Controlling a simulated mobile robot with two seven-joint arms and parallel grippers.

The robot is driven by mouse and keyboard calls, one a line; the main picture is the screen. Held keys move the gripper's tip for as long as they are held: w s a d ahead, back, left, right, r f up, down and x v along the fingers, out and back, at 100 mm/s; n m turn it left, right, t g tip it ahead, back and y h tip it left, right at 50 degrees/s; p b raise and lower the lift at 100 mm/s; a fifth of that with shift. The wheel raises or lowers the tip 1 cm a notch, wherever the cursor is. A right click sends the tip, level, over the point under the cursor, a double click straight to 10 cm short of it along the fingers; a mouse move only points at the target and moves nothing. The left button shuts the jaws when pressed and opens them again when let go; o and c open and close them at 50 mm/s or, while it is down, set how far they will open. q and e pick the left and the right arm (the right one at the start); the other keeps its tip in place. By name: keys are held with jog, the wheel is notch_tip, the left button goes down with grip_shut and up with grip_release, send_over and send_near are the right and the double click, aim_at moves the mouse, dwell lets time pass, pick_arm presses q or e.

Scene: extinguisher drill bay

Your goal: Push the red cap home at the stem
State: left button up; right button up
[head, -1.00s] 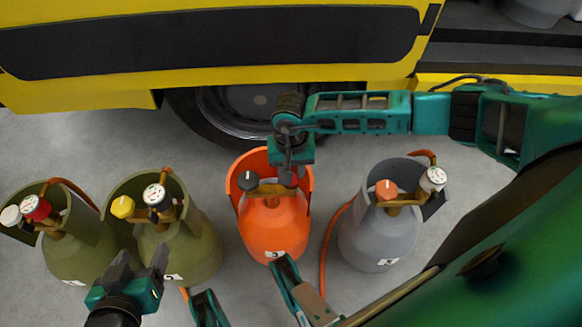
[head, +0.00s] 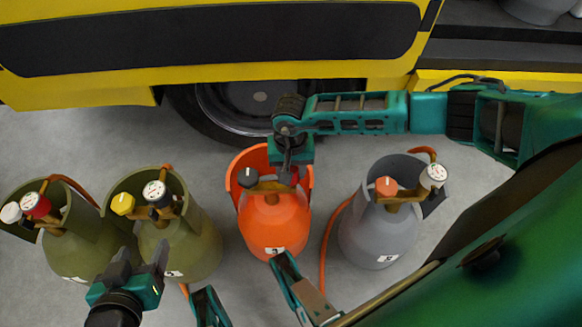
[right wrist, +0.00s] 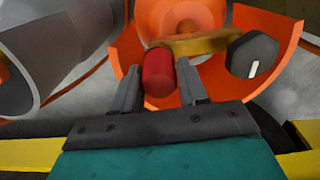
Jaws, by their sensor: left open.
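The red cap (right wrist: 158,73) is between the two fingers of my right gripper (right wrist: 160,95) in the right wrist view, with both fingers against its sides. Its far end meets the end of the brass valve stem (right wrist: 195,44) on the orange cylinder (head: 274,224); I cannot tell whether a gap is left there. In the head view my right gripper (head: 288,174) is over the right side of that valve and mostly hides the cap. My left gripper (head: 142,262) is open and empty, in front of an olive cylinder.
A black knob (right wrist: 253,55) is on the valve's other end, inside the orange collar (right wrist: 128,62). A grey cylinder (head: 376,232) stands to the right, and olive cylinders (head: 185,243) stand to the left. A yellow vehicle (head: 110,94) is behind them. Grey floor shows between the cylinders.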

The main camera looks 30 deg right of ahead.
jog(key=o, duration=0.3)
jog(key=shift+o, duration=0.2)
jog(key=shift+r, duration=0.5)
pick_arm(q)
jog(key=r+p, duration=0.3)
jog(key=p, duration=0.1)
jog(key=shift+a+r, duration=0.15)
jog(key=shift+a, duration=0.1)
pick_arm(e)
notch_tip(320, 180, up, 12)
